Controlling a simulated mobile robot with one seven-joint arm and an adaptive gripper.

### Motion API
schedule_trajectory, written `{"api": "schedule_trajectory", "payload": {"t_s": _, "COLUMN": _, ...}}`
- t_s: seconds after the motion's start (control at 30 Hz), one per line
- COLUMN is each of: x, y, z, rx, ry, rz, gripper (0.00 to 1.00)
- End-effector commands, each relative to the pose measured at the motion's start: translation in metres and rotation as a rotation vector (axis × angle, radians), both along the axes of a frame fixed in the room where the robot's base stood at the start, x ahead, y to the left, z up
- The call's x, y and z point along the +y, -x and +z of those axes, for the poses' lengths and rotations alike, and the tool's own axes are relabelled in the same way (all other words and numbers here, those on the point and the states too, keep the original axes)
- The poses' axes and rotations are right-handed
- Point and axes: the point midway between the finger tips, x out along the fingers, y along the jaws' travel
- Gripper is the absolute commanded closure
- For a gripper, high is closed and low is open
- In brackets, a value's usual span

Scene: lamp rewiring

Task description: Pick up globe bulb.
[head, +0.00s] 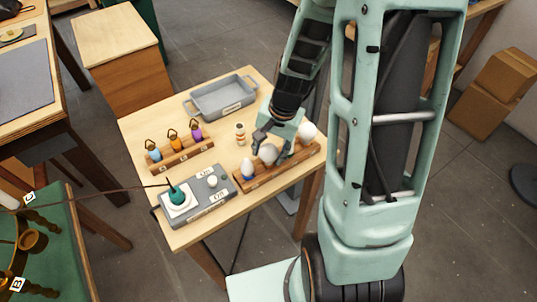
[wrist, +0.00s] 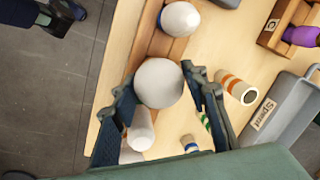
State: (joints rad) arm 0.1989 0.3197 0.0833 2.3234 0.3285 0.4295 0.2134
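A wooden rack (head: 290,166) at the table's front right holds a row of white bulbs. The round white globe bulb (wrist: 158,83) sits at the middle of the row, between my fingers; it also shows in the head view (head: 268,154). My gripper (wrist: 160,78) is spread open around the globe, with a finger close on each side; any contact is hard to tell. A narrower blue-based bulb (head: 247,169) is at the rack's left end and also shows in the wrist view (wrist: 180,19). Another white bulb (head: 307,132) is at the right end.
A striped pot-like item (head: 240,133) stands just behind the rack. A grey tray (head: 221,98) labelled "Spent" is at the back. A rack (head: 180,156) with coloured items is at the left. A grey switch box (head: 197,199) with a teal socket is in front.

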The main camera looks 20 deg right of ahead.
Motion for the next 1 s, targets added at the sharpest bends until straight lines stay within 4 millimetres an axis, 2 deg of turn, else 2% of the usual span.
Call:
{"api": "schedule_trajectory", "payload": {"t_s": 0.03, "x": 0.000, "y": 0.000, "z": 0.000, "rx": 0.000, "ry": 0.000, "rz": 0.000, "gripper": 0.67}}
{"api": "schedule_trajectory", "payload": {"t_s": 0.2, "x": 0.000, "y": 0.000, "z": 0.000, "rx": 0.000, "ry": 0.000, "rz": 0.000, "gripper": 0.85}}
{"api": "schedule_trajectory", "payload": {"t_s": 0.67, "x": -0.001, "y": -0.001, "z": 0.006, "rx": -0.001, "ry": 0.001, "rz": 0.000, "gripper": 0.85}}
{"api": "schedule_trajectory", "payload": {"t_s": 1.0, "x": -0.005, "y": -0.007, "z": 0.040, "rx": -0.001, "ry": 0.001, "rz": 0.001, "gripper": 0.85}}
